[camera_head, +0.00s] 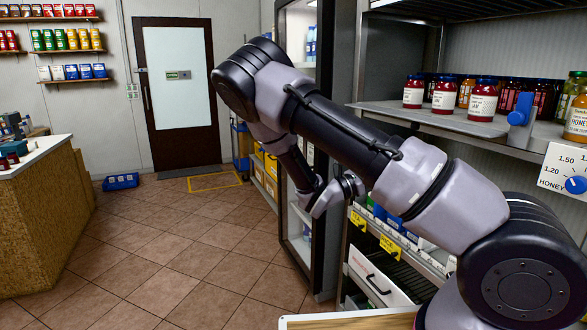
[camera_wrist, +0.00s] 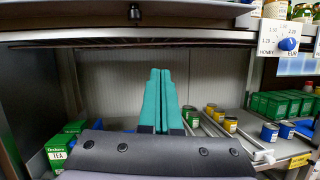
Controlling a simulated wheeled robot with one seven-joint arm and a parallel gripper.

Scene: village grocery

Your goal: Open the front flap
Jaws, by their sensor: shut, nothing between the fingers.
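A white front panel with a black bow handle (camera_head: 380,283) shows in the head view, low in the shelf unit at the right. It looks like the front flap and seems closed, though my arm and a board cover part of its surroundings. I do not make it out in the wrist view. My gripper (camera_wrist: 160,74) shows in the wrist view as two teal fingers, pressed together and empty. They point into a shelf bay, apart from any goods. In the head view my forearm hides the fingers.
Jam jars (camera_head: 482,101) stand on the shelf above, beside a honey price dial (camera_head: 574,184). In the wrist view, green tea boxes (camera_wrist: 60,150) are at left and several cans (camera_wrist: 230,124) at right. A counter (camera_head: 40,200) is at far left; the tiled floor between is clear.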

